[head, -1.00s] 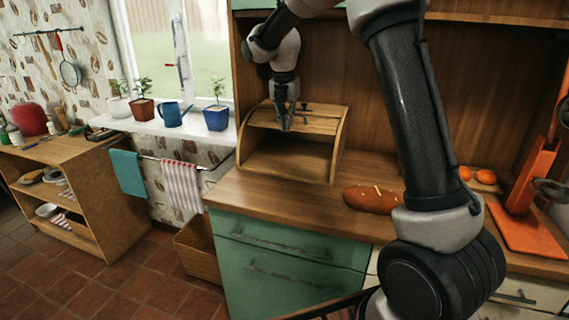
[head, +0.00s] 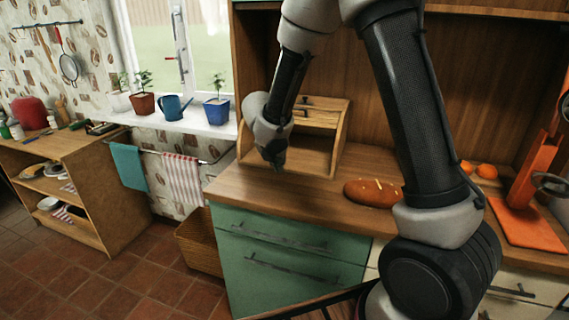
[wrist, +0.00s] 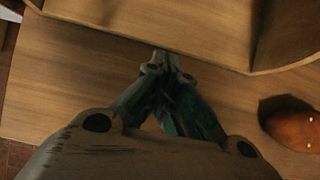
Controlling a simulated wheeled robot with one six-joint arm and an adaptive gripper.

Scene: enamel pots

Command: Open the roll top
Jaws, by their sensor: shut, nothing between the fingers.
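The wooden bread box (head: 334,134) stands on the counter by the window. Its roll top (head: 320,116) is rolled up at the top, with its handle near the top, and the front is open onto the inside. My gripper (head: 279,167) hangs low in front of the box, and my arm covers the box's left part. In the wrist view my gripper (wrist: 166,62) is shut with its fingertips together and nothing between them. It is over the bare counter, by the front edge of the box floor (wrist: 205,18).
A brown loaf of bread (head: 372,193) lies on the counter (head: 300,205) right of the box; it also shows in the wrist view (wrist: 293,122). Oranges (head: 487,171) and an orange stand (head: 525,225) are farther right. Potted plants (head: 217,111) line the windowsill.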

